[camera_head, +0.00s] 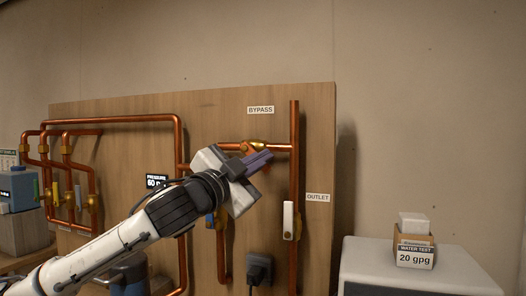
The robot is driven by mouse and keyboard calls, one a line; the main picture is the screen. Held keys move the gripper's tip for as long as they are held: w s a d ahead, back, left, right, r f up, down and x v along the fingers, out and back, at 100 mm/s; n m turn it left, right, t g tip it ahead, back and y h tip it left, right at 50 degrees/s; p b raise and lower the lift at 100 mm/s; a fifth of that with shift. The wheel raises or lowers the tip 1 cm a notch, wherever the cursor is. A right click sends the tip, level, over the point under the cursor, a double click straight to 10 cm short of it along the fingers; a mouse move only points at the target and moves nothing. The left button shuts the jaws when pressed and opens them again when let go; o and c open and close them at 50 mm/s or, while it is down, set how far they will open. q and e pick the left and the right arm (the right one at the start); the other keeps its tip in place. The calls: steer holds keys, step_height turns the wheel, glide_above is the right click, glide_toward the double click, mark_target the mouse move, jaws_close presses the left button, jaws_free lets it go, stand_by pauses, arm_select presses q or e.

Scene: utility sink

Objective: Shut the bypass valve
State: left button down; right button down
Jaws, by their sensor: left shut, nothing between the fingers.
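The bypass valve (256,143) is a brass fitting on the horizontal copper pipe, just below the white BYPASS label (260,110) on the wooden panel. My left gripper (268,158) is in front of the valve's lower part, with its fingers shut, empty and pointing right. Its fingers and body cover part of the valve and pipe. The valve's handle cannot be made out, and I cannot tell whether the fingers touch the valve. My right gripper is out of view.
Right of my gripper, a vertical copper pipe (294,130) carries the outlet valve with a white handle (288,220). A black plug (260,268) sits in an outlet below. A water test box (414,250) stands on a white cabinet (400,275). More copper pipes (110,120) run at left.

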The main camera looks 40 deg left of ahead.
arm_select(q)
steer(key=shift+s+a+f+m+g+h, duration=0.2)
steer(key=shift+a+f+m, duration=0.25)
steer(key=shift+m, duration=0.2)
steer(key=shift+s+a+f+m+g+h, duration=0.1)
steer(key=shift+a+f+m+g+h, duration=0.1)
steer(key=shift+a+f+m, duration=0.4)
steer(key=shift+s+a+f+m+g+h, duration=0.1)
steer(key=shift+s+a+f+m+h, duration=0.2)
steer(key=shift+m, duration=0.45)
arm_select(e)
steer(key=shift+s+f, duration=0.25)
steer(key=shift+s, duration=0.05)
arm_select(q)
steer(key=shift+w+a+f+y+b, duration=0.1)
steer(key=shift+w+a+y+b, duration=0.1)
steer(key=shift+y+b, duration=0.1)
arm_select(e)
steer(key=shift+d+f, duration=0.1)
arm_select(q)
steer(key=shift+d, duration=0.1)
